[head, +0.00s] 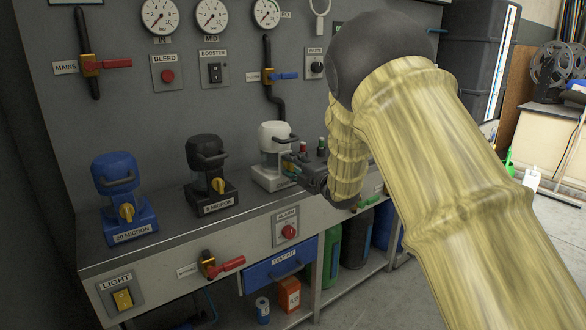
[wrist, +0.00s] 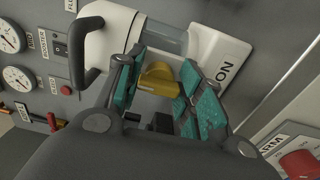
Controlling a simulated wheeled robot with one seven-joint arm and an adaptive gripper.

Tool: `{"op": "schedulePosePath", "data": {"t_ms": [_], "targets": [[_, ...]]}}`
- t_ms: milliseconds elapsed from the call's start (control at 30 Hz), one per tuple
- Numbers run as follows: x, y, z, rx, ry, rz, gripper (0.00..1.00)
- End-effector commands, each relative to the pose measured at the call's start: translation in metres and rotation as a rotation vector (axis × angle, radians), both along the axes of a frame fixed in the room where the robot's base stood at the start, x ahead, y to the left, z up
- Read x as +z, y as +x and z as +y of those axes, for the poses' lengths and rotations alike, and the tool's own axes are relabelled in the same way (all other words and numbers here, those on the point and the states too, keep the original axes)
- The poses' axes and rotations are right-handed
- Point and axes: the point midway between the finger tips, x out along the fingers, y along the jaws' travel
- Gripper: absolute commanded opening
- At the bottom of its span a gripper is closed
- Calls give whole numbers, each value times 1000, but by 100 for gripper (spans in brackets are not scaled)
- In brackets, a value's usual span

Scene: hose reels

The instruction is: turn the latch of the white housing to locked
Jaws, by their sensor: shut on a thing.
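The white housing (head: 274,136) stands on the bench, right of the black and blue ones, and has a dark handle and a clear bowl. In the wrist view the white housing (wrist: 112,38) lies sideways, its clear bowl (wrist: 166,36) near the top. My gripper (head: 296,172) is at the front of its base. In the wrist view my gripper (wrist: 166,86) has its teal-padded fingers on either side of the yellow latch (wrist: 158,78), shut on it. The head view hides the latch behind my gripper. I cannot tell whether it is at locked.
The black housing (head: 206,165) and the blue housing (head: 118,180) stand to the left, each with a yellow latch. Valves, gauges and switches fill the wall panel.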

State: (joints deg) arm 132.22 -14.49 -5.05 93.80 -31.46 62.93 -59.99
Motion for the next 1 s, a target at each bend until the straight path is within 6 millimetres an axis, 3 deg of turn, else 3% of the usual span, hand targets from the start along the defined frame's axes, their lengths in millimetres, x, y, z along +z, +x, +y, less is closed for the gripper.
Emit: {"op": "schedulePosePath", "data": {"t_ms": [333, 367, 467, 833, 1000], "targets": [[-1, -1, 0, 1, -3, 0, 13], [-1, -1, 0, 1, -2, 1, 42], [-1, 0, 0, 1, -2, 1, 59], [0, -2, -1, 0, -1, 0, 59], [0, -16, -11, 0, -1, 2, 59]]}}
